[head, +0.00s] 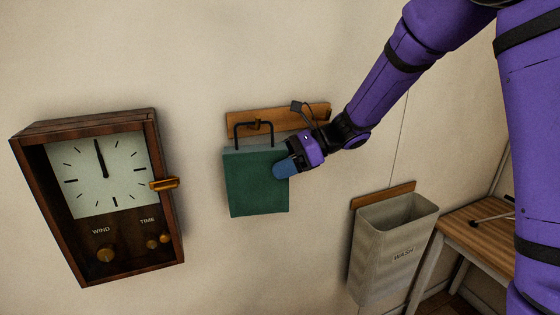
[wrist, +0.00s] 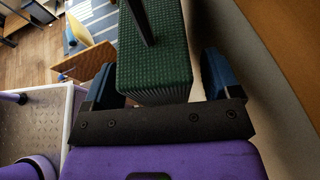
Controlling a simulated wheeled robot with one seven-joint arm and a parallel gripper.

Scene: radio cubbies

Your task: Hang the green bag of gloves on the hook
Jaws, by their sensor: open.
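The green bag (head: 256,183) hangs against the wall below a wooden hook board (head: 240,126). Its dark handle loop rises to the board and passes at the brass hook (head: 255,125); the head view suggests the loop is over it, but the exact contact is too small to tell. My gripper (head: 284,168) is at the bag's upper right edge. In the wrist view the bag (wrist: 152,50) lies between the two blue fingers of my gripper (wrist: 160,80), which are apart, with visible gaps beside the bag.
A wooden wall clock (head: 100,180) with a brass latch is to the left. The wall below the bag is clear.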

